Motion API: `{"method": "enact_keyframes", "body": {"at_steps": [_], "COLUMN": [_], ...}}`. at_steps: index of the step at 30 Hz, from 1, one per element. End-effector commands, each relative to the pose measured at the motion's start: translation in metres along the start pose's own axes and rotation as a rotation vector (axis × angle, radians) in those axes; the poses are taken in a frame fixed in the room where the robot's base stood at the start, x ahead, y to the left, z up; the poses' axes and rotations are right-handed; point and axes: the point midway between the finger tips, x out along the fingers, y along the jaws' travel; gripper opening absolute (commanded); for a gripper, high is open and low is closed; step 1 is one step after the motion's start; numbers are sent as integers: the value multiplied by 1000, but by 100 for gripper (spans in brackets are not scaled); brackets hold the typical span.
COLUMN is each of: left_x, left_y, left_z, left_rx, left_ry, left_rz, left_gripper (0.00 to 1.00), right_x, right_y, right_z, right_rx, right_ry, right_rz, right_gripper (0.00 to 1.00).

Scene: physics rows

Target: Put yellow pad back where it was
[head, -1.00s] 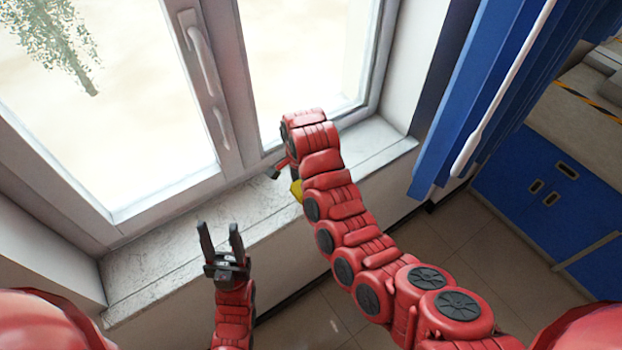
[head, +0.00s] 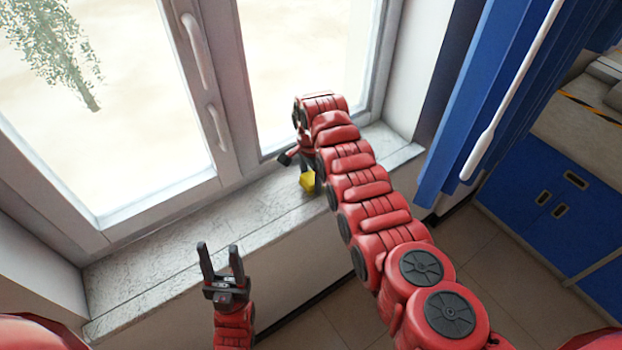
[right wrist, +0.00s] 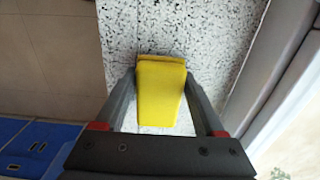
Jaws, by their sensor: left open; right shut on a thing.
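The yellow pad (head: 308,181) is in my right gripper (head: 304,170), at the window sill (head: 190,240). The right wrist view shows the yellow pad (right wrist: 160,92) between the two fingers of the right gripper (right wrist: 160,85), with the speckled sill (right wrist: 215,35) behind it. I cannot tell whether the pad touches the sill. In the head view my right arm hides part of the gripper. My left gripper (head: 222,262) is open and empty, with its fingers pointing up, in front of the sill's front edge.
The window (head: 110,110) with its handles rises behind the sill. A blue curtain (head: 490,90) hangs at the right, near my right arm. Blue cabinets (head: 545,195) stand further right. The sill is clear to the left of the pad.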

Motion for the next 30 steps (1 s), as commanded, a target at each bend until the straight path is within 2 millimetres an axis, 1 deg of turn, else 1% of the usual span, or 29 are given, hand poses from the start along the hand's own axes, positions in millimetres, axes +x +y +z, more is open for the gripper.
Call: {"method": "enact_keyframes", "body": {"at_steps": [1,3,11,14,15,17,18,20,26,30], "left_x": [4,6,4,0,0,2,2,2,2,5], "left_y": [0,0,0,0,0,0,0,0,0,0], "left_z": [-1,-1,-1,0,0,0,0,0,0,-1], "left_rx": [0,0,0,0,0,0,0,0,0,0], "left_ry": [-1,-1,-1,-1,-1,-1,-1,-1,-1,-1], "left_rz": [0,0,0,0,0,0,0,0,0,0], "left_gripper": [50,50,50,50,50,50,50,50,50,50], "right_x": [2,7,10,14,14,13,13,13,13,8], "right_y": [1,1,0,0,0,0,1,1,1,0], "right_z": [1,0,0,0,0,0,0,0,0,0], "right_rx": [0,0,-1,-1,-1,-1,-1,-1,-1,0], "right_ry": [-2,-1,0,0,0,0,0,0,0,1], "right_rz": [6,2,0,0,0,1,1,1,1,0], "right_gripper": [0,0,0,0,73,84,91,100,100,100]}}
